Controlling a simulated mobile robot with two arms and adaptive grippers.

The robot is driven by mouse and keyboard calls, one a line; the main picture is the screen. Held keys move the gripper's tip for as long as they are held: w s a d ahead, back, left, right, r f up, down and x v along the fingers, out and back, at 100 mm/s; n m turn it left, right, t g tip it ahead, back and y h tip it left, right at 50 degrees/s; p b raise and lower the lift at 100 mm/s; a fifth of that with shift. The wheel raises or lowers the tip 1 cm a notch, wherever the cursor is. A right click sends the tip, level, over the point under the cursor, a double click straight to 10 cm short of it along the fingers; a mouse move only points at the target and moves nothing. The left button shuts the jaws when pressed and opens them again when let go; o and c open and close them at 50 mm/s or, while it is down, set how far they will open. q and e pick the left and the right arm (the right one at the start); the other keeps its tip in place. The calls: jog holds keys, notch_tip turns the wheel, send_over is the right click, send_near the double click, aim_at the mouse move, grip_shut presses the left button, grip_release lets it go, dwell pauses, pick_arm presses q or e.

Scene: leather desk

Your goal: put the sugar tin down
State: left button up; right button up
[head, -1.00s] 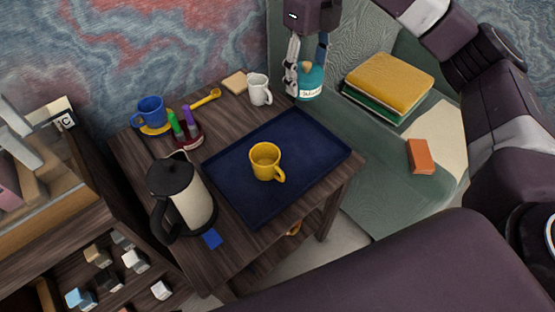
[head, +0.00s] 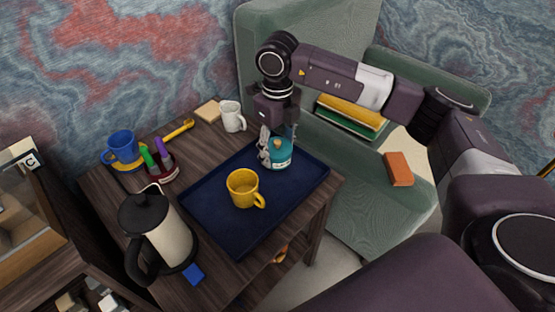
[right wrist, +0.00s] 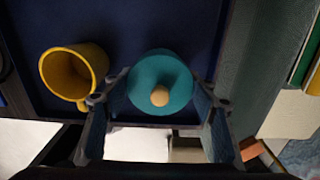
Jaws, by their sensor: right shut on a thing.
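The sugar tin (head: 280,157) is teal with a white label and seems upright, at the far right part of the dark blue tray (head: 218,215). In the right wrist view its round teal lid (right wrist: 160,72) has a pale wooden knob. My right gripper (head: 277,150) comes down from above and is shut on the tin, with one finger on each side in the right wrist view (right wrist: 159,98). I cannot tell whether the tin's base touches the tray. My left gripper is not in view.
A yellow mug (head: 242,189) stands on the tray, left of the tin. A white mug (head: 232,117) stands behind the tray. A black-and-cream pot (head: 168,235) stands at the tray's left. A green armchair (head: 365,205) is right of the table. The tray's front is clear.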

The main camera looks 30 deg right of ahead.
aim_at(278, 160)
notch_tip(278, 160, down, 4)
jog(key=shift+r, duration=0.15)
pick_arm(q)
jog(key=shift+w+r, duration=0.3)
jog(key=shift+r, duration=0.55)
jog(key=shift+b, duration=0.3)
pick_arm(e)
jog(key=o, duration=1.2)
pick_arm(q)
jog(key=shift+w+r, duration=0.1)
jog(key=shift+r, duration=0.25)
pick_arm(e)
jog(key=shift+r, duration=0.2)
pick_arm(q)
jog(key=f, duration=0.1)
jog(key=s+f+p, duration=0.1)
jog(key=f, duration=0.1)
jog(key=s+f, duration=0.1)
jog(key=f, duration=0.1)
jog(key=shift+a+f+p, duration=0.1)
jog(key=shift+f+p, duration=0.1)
jog(key=shift+p, duration=0.1)
pick_arm(e)
notch_tip(278, 160, up, 12)
jog(key=shift+f, duration=0.15)
